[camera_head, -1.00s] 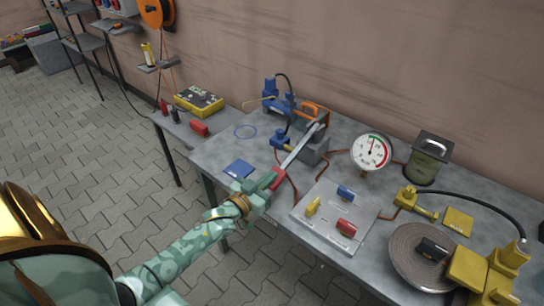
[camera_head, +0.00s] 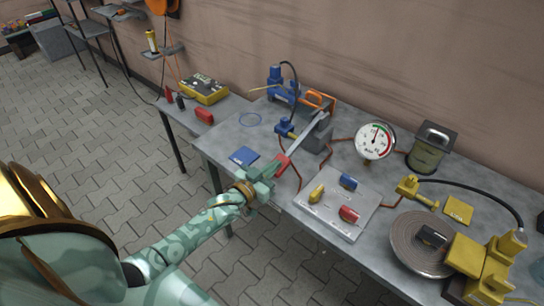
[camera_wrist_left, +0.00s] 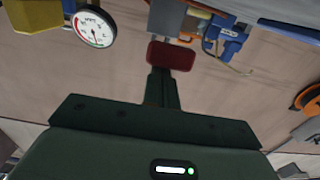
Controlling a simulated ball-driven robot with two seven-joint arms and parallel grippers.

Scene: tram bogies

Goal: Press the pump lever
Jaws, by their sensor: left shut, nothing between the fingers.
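The pump lever (camera_head: 304,143) is a grey bar sloping from a grey pump block (camera_head: 317,136) at the table's back down to a red grip (camera_head: 283,164) near the front edge. My left gripper (camera_head: 272,169) is shut and empty, with its fingertips right at the red grip. In the left wrist view the closed fingers (camera_wrist_left: 160,88) point at the red grip (camera_wrist_left: 171,56), which lies just past the tips. I cannot tell whether they touch. My right gripper is not in view.
A dial gauge (camera_head: 375,140) stands right of the pump. A grey panel (camera_head: 325,218) with yellow, blue and red handles lies in front of it. Blue fittings (camera_head: 283,87) are behind, a coiled hose (camera_head: 405,245) and yellow tool (camera_head: 480,262) at right.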

